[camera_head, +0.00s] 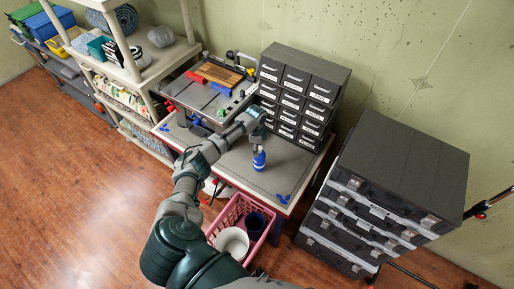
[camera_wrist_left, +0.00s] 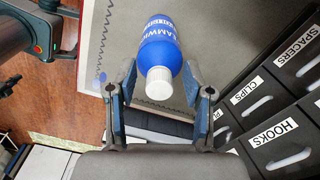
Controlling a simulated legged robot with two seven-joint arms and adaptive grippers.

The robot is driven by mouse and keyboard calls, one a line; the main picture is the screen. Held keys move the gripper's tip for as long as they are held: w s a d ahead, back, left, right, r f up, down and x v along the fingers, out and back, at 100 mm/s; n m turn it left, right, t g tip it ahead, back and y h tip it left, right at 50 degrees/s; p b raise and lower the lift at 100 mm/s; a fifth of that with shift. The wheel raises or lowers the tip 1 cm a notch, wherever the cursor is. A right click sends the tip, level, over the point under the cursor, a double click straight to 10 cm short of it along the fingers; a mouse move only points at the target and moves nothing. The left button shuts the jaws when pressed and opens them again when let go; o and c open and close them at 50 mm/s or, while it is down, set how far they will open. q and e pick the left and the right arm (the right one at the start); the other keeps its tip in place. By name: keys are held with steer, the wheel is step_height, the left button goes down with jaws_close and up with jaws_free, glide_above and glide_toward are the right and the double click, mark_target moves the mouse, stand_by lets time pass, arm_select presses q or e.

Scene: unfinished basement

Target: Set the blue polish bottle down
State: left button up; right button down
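The blue polish bottle (camera_head: 259,161) with a white cap stands on the grey worktable (camera_head: 222,160), in front of the small-drawer cabinet. In the left wrist view the bottle (camera_wrist_left: 160,45) shows its white cap toward me and white lettering on its side. The bottle's base is hidden in the wrist view. My right gripper is not in view.
The black small-drawer cabinet (camera_head: 303,91) stands close behind the bottle. A tool board (camera_head: 205,92) occupies the table's back left. A pink basket (camera_head: 226,218) sits below the front edge. Stacked black cases (camera_head: 398,178) stand at right. The tabletop left of the bottle is mostly clear.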

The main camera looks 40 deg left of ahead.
arm_select(q)
steer(key=shift+d+r, duration=0.1)
steer(key=shift+w+d+r, duration=0.1)
steer(key=shift+r, duration=0.1)
step_height(320, 180, up, 12)
steer(key=shift+f+b, duration=0.2)
steer(key=shift+b, duration=0.25)
